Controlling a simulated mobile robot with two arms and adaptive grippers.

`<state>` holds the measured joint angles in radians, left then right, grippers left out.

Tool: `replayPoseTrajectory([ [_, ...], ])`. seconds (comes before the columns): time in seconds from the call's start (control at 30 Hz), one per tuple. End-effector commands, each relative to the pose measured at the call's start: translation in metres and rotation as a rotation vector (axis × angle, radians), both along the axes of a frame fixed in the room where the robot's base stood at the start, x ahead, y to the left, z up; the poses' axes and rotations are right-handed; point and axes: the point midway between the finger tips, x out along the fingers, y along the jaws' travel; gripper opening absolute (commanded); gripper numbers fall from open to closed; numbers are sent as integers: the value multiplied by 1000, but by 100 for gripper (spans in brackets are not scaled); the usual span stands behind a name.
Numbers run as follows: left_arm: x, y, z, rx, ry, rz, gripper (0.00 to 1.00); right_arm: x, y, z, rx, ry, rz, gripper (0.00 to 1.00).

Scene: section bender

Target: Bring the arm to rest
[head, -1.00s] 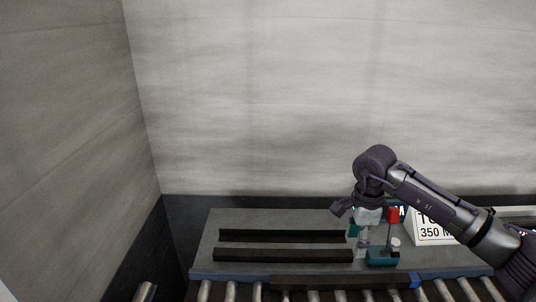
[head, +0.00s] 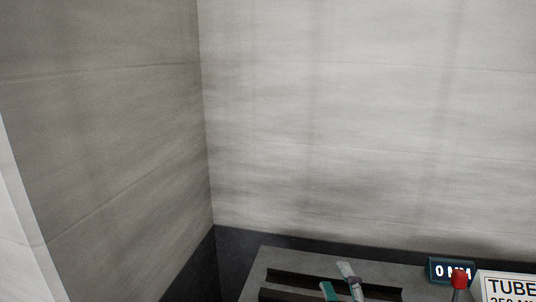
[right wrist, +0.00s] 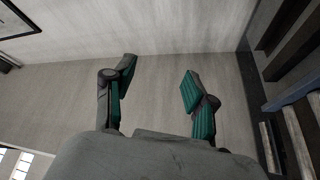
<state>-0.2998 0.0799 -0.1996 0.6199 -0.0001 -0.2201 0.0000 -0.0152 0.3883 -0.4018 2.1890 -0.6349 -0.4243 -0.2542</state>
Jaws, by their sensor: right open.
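My right gripper (head: 337,284) shows only by its teal-padded fingertips at the bottom edge of the head view, in front of the dark rails. The rest of my right arm is out of that view. In the right wrist view the gripper (right wrist: 158,75) has its two fingers spread apart, with nothing between them but the bare wall beyond. My left gripper is not in view.
Dark parallel rails (head: 287,277) lie on a grey bench (head: 262,262). A display reading 0 MM (head: 437,271), a red knob (head: 459,279) and a TUBE sign (head: 512,284) stand at right. Rollers (right wrist: 296,135) show in the right wrist view. Walls close the left and back.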

Motion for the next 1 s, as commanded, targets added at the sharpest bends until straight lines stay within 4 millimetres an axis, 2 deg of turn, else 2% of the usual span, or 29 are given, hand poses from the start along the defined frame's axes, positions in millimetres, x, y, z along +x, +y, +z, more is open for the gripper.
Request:
replayPoseTrajectory([
  [0.03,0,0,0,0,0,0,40,-11,-21,-32,128,160,-88,56],
  [0.13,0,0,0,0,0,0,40,-42,-52,-94,338,459,-249,56],
  [0.2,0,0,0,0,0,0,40,-71,-65,-132,449,640,-343,56],
  [0.3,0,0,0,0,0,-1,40,-111,-73,-170,559,845,-445,56],
  [0.5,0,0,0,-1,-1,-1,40,-180,-75,-213,689,1134,-585,56],
  [0.77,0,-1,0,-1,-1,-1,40,-260,-68,-238,788,1424,-721,56],
  [0.8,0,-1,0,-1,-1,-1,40,-264,-67,-246,791,1449,-733,56],
  [1.0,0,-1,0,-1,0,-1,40,-249,-65,-303,776,1461,-740,56],
])
